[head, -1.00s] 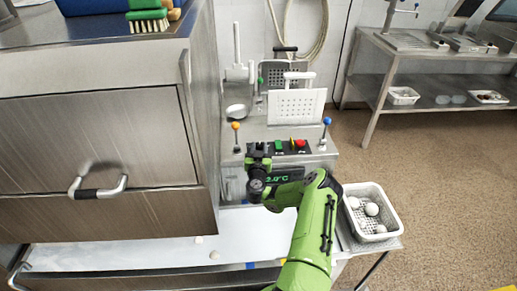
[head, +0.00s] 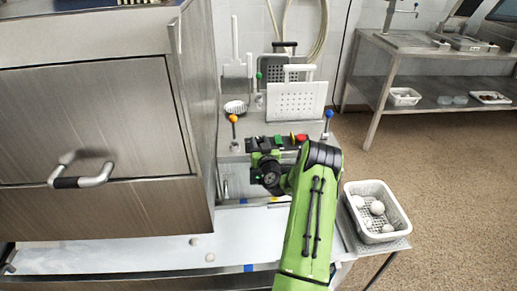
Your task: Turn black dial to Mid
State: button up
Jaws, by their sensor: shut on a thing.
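The machine at centre has a black control strip with a green button (head: 278,141) and a red button (head: 301,138). My gripper (head: 256,144) is at the left part of this strip, shut, with its black fingers against the front. The black dial is hidden behind my gripper and wrist, and I take it to be what the fingers hold. The dial's pointer and the Mid mark cannot be read. The display is covered by my wrist.
Levers with an orange ball (head: 233,118) and a blue ball (head: 328,114) flank the strip. Perforated baskets (head: 297,101) stand behind. A steel cabinet (head: 95,130) is close on the left. A white basket (head: 395,215) with white balls sits at right.

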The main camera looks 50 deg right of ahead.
jog(key=o, duration=1)
jog(key=shift+o, duration=0.2)
jog(key=shift+w+d, duration=0.25)
jog(key=shift+w, duration=0.15)
jog(key=shift+s+a+f, duration=0.15)
jog(key=b+v, duration=0.4)
jog(key=v, duration=1.2)
jog(key=shift+s, duration=0.3)
